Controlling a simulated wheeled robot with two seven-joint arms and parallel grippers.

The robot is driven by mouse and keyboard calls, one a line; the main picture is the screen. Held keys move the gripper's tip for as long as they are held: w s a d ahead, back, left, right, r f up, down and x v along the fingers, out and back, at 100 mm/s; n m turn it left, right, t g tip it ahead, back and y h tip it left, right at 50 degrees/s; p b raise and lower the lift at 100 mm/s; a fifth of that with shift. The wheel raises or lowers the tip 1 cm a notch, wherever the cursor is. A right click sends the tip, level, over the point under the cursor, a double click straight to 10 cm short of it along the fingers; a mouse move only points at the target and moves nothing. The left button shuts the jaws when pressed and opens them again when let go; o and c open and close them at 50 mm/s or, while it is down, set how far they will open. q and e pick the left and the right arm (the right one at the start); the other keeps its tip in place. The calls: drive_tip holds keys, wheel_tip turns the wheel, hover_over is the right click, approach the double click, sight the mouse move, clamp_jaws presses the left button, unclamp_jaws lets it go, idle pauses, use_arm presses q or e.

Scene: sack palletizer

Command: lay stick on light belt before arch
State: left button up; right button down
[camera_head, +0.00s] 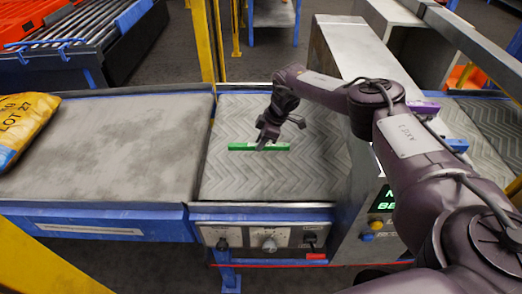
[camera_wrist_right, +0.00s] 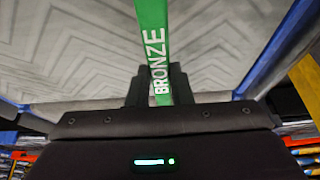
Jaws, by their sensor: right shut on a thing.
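The stick is a green bar (camera_head: 240,147) that lies crosswise over the patterned light belt (camera_head: 235,180) in the head view, left of the grey arch (camera_head: 345,75). My right gripper (camera_head: 265,142) is shut on it near its middle. In the right wrist view the green stick (camera_wrist_right: 151,25), with the white word BRONZE, sits between the fingers of the right gripper (camera_wrist_right: 160,88). The chevron belt (camera_wrist_right: 80,50) shows beyond it. I cannot tell whether the stick touches the belt. My left gripper is not in view.
A plain grey belt (camera_head: 110,140) joins on the left and carries a yellow sack (camera_head: 22,125). A yellow post (camera_head: 205,40) stands behind the belts. A control panel (camera_head: 265,238) is on the front edge. Purple (camera_head: 424,107) and blue (camera_head: 457,145) items lie beyond the arch.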

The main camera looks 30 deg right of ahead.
sight(261, 159)
drive_tip(key=shift+f, duration=2.6)
drive_tip(key=shift+b, duration=0.3)
drive_tip(key=c, duration=1.3)
unclamp_jaws()
drive_tip(key=shift+f, duration=0.1)
drive_tip(key=v, duration=1.2)
drive_tip(key=shift+a, duration=0.1)
